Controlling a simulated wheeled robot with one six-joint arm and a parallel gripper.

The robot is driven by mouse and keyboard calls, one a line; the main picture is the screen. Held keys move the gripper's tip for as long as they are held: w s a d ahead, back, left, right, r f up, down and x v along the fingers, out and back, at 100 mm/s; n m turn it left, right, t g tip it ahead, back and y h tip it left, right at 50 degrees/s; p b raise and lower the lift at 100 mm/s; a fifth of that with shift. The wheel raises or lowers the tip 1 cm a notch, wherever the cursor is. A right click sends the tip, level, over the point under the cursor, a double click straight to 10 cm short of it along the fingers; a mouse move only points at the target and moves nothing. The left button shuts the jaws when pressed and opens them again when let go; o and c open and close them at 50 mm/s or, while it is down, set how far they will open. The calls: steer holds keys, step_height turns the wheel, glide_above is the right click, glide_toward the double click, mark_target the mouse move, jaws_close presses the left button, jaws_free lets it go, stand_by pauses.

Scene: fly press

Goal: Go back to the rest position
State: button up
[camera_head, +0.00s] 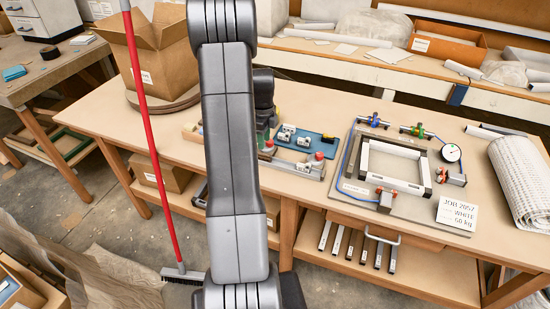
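My arm rises through the middle of the head view, in front of the workbench (330,205). Its dark wrist end shows just right of the upper arm link, above the bench. My gripper (265,138) is mostly hidden there behind my arm and among small parts. Its fingers cannot be made out, so I cannot tell whether it is open or shut or whether it holds anything.
A blue tray (318,150) with small parts lies right of my arm. A fixture plate (357,188) with a frame and gauge, a job card (457,214) and a mesh roll (520,170) lie further right. A cardboard box (160,60) and red-handled broom (150,140) stand left.

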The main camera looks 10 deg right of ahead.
mark_target(265, 154)
steer(key=shift+r, duration=0.3)
step_height(265, 154, down, 7)
steer(key=b, duration=0.4)
stand_by(0.3)
